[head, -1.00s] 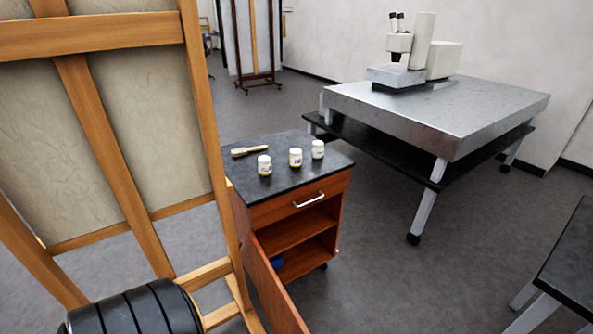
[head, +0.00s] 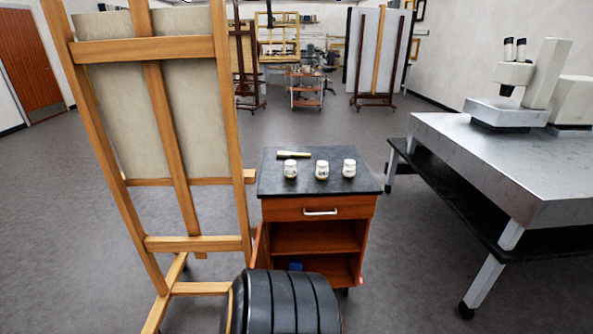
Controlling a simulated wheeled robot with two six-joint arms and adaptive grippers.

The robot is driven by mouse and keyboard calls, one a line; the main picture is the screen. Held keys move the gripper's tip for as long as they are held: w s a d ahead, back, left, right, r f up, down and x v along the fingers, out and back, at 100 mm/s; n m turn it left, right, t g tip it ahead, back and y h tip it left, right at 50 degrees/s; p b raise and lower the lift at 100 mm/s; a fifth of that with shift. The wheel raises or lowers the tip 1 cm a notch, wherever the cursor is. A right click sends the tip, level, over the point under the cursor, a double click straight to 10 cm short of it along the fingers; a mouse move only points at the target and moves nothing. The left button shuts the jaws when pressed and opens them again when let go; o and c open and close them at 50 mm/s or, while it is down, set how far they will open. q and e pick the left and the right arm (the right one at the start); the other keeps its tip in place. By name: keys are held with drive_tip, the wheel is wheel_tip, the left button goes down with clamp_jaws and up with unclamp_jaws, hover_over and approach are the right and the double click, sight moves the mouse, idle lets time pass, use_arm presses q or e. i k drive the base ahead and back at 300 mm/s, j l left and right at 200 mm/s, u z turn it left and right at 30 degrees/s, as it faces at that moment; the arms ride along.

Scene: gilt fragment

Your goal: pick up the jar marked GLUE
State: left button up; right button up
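Three small white jars with lids stand upright in a row on the dark top of a wooden cabinet (head: 320,186): a left jar (head: 290,169), a middle jar (head: 322,170) and a right jar (head: 349,168). Each seems to bear a label, but the lettering is too small to read, so I cannot tell which is marked GLUE. A brush (head: 293,154) lies behind the left jar. Neither of my grippers is in view. A black ribbed part at the bottom, probably mine, hides some of the cabinet's lower left.
A wooden easel (head: 190,243) with a canvas stands close on the left, beside the cabinet. A metal table (head: 500,165) with a microscope (head: 520,85) stands at the right. The cabinet has an open shelf and an open door on its left. Open floor lies behind it.

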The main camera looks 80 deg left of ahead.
sight(290, 169)
drive_tip(key=i+u, duration=0.25)
drive_tip(key=u, duration=0.2)
drive_tip(key=i+u, duration=0.2)
drive_tip(key=u, duration=0.2)
drive_tip(key=i+u, duration=0.25)
drive_tip(key=u, duration=0.2)
drive_tip(key=i+l+u, duration=0.2)
drive_tip(key=u, duration=0.25)
drive_tip(key=i+l+u, duration=0.2)
drive_tip(key=u, duration=0.2)
